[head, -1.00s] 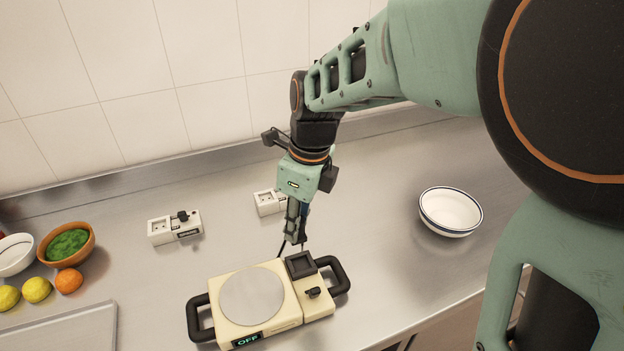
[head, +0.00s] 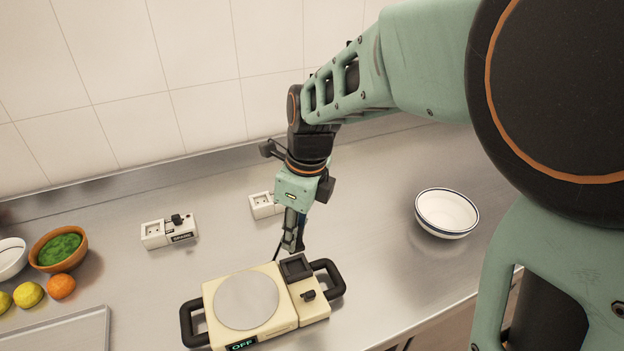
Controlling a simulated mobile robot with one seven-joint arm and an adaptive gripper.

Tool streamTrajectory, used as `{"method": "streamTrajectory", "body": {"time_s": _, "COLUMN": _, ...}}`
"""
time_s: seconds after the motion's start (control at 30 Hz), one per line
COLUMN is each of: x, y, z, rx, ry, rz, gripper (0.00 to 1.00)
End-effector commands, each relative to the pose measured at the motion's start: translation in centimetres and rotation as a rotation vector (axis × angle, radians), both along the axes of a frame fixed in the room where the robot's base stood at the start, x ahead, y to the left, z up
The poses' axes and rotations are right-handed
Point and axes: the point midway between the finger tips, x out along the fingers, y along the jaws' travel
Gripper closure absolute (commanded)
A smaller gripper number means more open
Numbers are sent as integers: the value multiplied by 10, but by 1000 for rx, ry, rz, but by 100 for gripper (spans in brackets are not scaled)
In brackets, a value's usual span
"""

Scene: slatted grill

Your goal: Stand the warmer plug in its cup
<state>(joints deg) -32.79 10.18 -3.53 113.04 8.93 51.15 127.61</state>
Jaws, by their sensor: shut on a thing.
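The warmer (head: 272,334) is a cream unit with a round grey plate (head: 246,300), an OFF display and a black handle at each end. Its cup (head: 296,267) is a dark square holder at the back right corner, beside a black knob (head: 308,295). My gripper (head: 292,247) points down just behind and above the cup, shut on the warmer plug. The plug is mostly hidden by the fingers. A thin dark cord (head: 277,252) runs from near the fingertips down behind the warmer. I cannot tell whether the plug touches the cup.
A white outlet block (head: 262,205) stands behind my gripper, partly hidden. Another outlet block with a black switch (head: 169,231) is to the left. A white bowl (head: 447,213) stands at right. A bowl of greens (head: 60,249), fruit (head: 61,286) and a tray (head: 60,334) are at left.

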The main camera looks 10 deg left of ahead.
Motion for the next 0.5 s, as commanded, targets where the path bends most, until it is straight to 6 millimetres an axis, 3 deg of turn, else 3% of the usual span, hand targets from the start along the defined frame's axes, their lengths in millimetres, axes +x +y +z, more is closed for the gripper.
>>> {"method": "streamTrajectory", "body": {"time_s": 0.5, "x": 0, "y": 0, "z": -51, "rx": 1, "ry": 0, "rz": -1, "gripper": 100}}
